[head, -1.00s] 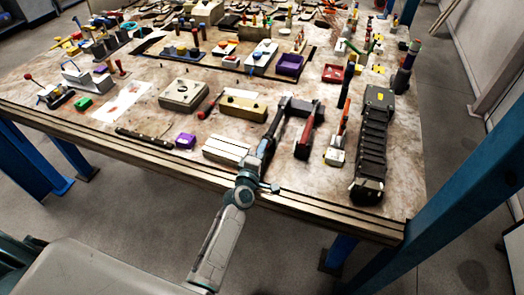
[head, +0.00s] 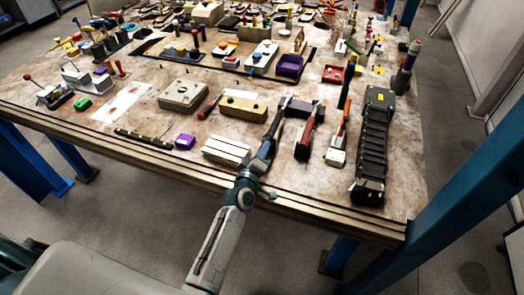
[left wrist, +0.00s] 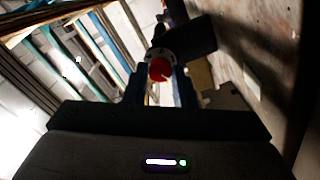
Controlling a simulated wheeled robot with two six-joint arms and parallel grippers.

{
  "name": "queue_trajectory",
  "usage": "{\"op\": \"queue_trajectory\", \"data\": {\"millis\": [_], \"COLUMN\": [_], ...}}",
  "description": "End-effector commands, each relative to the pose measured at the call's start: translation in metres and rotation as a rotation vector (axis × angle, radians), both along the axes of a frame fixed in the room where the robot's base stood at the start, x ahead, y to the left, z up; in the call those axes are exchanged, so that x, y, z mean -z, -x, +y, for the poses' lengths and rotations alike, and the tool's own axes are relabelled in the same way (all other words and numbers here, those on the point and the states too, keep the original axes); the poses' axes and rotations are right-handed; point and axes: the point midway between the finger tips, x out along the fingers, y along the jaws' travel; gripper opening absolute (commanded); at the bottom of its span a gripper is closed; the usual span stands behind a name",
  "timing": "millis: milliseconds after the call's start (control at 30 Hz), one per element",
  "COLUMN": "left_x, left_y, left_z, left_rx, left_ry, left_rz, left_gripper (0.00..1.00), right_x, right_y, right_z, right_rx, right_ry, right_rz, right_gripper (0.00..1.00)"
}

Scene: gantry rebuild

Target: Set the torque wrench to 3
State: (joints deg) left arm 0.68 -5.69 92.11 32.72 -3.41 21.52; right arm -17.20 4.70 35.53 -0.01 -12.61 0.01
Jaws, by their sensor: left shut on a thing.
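In the left wrist view my left gripper (left wrist: 160,82) is shut on a red round knob (left wrist: 159,69), which shows between its two dark fingers. A dark line marks the knob's face, and a pale ring with small marks sits behind it. I take the knob for the torque wrench's setting dial; the marks are too small to read. A dark block and shaft stand beyond the knob. In the head view my left arm reaches over the table's front edge, and the fingertips and knob cannot be made out. My right gripper is in neither view.
The table (head: 60,110) is crowded. A ridged black strip (head: 373,150) and an orange-handled tool (head: 340,130) lie right of my arm. A blue post (head: 470,205) stands right.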

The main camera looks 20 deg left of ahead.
Motion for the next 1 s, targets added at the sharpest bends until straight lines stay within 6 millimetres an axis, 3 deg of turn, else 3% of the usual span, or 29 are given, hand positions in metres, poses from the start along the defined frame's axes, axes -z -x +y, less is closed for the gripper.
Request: {"op": "queue_trajectory", "data": {"millis": [233, 267, 367, 733, 1000], "left_x": [0.002, 0.002, 0.001, 0.002, 0.004], "left_y": [0.001, 0.001, 0.001, 0.006, 0.054], "left_z": [0.0, 0.0, 0.0, 0.0, 0.002], "left_rx": [0.001, 0.001, 0.001, 0.0, -0.001], "left_ry": [0.001, 0.002, 0.002, 0.002, 0.003], "left_rz": [0.003, 0.004, 0.003, 0.001, 0.003], "left_gripper": [0.01, 0.26, 0.44, 0.44, 0.44], "right_x": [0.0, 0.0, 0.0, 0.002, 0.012], "right_y": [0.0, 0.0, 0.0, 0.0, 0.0], "right_z": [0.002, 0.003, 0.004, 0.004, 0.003], "right_rx": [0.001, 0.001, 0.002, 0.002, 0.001], "right_ry": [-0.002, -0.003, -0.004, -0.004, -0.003], "right_rz": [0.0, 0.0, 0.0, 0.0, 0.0], "right_gripper": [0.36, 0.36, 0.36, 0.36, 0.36]}}
